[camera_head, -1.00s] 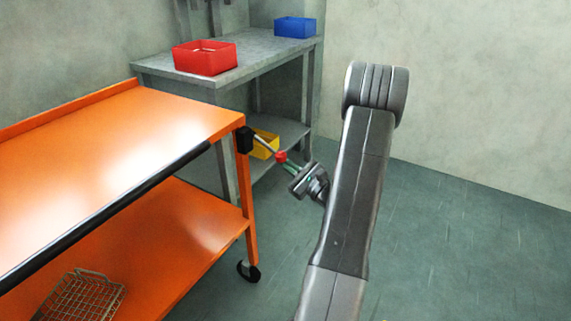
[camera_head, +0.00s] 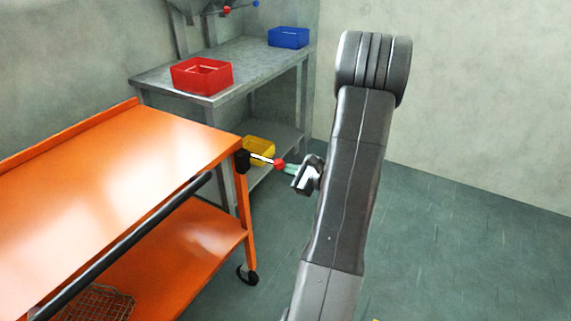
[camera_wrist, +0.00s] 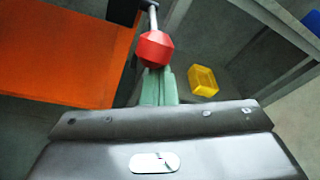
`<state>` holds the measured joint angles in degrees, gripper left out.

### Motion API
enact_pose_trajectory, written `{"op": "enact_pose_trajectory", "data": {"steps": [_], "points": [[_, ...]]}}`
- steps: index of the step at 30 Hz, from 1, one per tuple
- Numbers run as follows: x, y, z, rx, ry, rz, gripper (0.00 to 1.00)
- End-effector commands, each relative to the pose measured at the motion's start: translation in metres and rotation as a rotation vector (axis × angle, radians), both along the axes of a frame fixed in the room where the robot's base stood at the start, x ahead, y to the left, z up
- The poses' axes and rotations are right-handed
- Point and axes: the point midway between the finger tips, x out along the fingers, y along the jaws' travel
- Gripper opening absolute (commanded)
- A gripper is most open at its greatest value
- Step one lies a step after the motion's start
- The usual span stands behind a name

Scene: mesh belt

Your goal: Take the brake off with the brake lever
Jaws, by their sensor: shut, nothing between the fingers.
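The brake lever is a thin metal rod with a red knob (camera_head: 279,164) at its end. It comes out of a black block (camera_head: 242,161) at the corner of the orange cart (camera_head: 120,150). In the head view the rod runs nearly level, tipped slightly down toward the knob. My gripper (camera_head: 289,168) is shut, with green fingers right at the knob. In the wrist view the red knob (camera_wrist: 154,49) is just beyond the tips of the closed fingers (camera_wrist: 158,80). I cannot tell whether they touch.
A grey bench (camera_head: 235,68) behind the cart bears a red bin (camera_head: 202,78) and a blue bin (camera_head: 289,38). A yellow bin (camera_head: 259,147) is on its lower shelf. A wire basket (camera_head: 95,303) is on the cart's lower shelf. Floor to the right is clear.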

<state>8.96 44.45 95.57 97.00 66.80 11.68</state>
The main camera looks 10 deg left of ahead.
Motion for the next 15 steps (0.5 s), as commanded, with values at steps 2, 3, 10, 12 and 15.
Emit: {"op": "enact_pose_trajectory", "data": {"steps": [2, 3, 10, 12, 15], "points": [[-0.001, 0.001, 0.019, -0.056, 0.017, 0.004, 0.00], [-0.001, 0.001, 0.023, -0.083, 0.027, 0.003, 0.00], [0.000, 0.002, 0.043, -0.234, 0.082, 0.005, 0.00], [0.000, 0.003, 0.050, -0.279, 0.099, 0.004, 0.00], [0.001, 0.005, 0.058, -0.344, 0.123, 0.004, 0.00]]}}
